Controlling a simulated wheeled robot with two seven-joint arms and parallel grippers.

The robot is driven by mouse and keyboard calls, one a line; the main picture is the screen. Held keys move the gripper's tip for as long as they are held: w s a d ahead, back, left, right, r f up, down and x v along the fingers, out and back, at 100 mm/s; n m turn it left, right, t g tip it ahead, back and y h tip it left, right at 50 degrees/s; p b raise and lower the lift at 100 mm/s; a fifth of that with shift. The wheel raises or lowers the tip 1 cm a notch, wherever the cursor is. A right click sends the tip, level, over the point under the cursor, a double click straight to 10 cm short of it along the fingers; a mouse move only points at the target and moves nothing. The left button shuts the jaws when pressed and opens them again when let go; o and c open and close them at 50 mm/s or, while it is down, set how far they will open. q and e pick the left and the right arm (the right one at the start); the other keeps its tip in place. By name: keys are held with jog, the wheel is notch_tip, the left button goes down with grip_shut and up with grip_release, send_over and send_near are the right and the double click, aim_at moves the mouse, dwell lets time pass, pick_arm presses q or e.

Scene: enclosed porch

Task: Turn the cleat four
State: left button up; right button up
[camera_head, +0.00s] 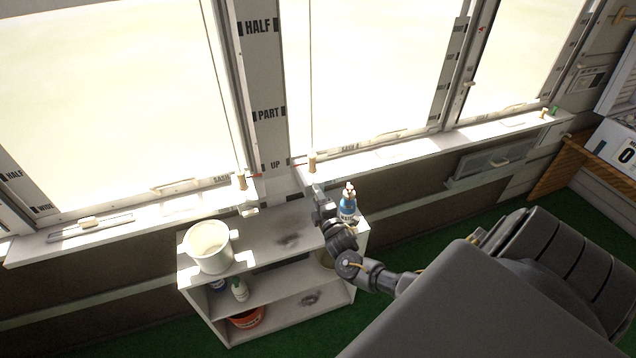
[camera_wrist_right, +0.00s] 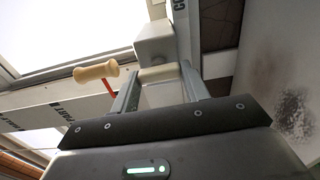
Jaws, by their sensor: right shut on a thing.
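My right gripper (camera_head: 318,190) is at the front edge of the window sill, above the right end of the low shelf. In the right wrist view its two fingers (camera_wrist_right: 160,88) are shut on a short cream bar, which looks like the cleat (camera_wrist_right: 160,73). The bar sits in front of a white block (camera_wrist_right: 156,43) below the window. In the head view my gripper hides this cleat, and I see no number on it. A wooden cord pull (camera_wrist_right: 96,71) stands just left of the fingers, apart from them; it also shows in the head view (camera_head: 312,162). My left gripper is not in view.
Another wooden cord pull (camera_head: 242,181) hangs at the left window, above a similar white fitting (camera_head: 249,210).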

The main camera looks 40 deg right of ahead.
dwell(0.3)
jog(key=o, duration=1)
jog(key=shift+b+v, duration=0.85)
jog(key=shift+v, duration=4.55)
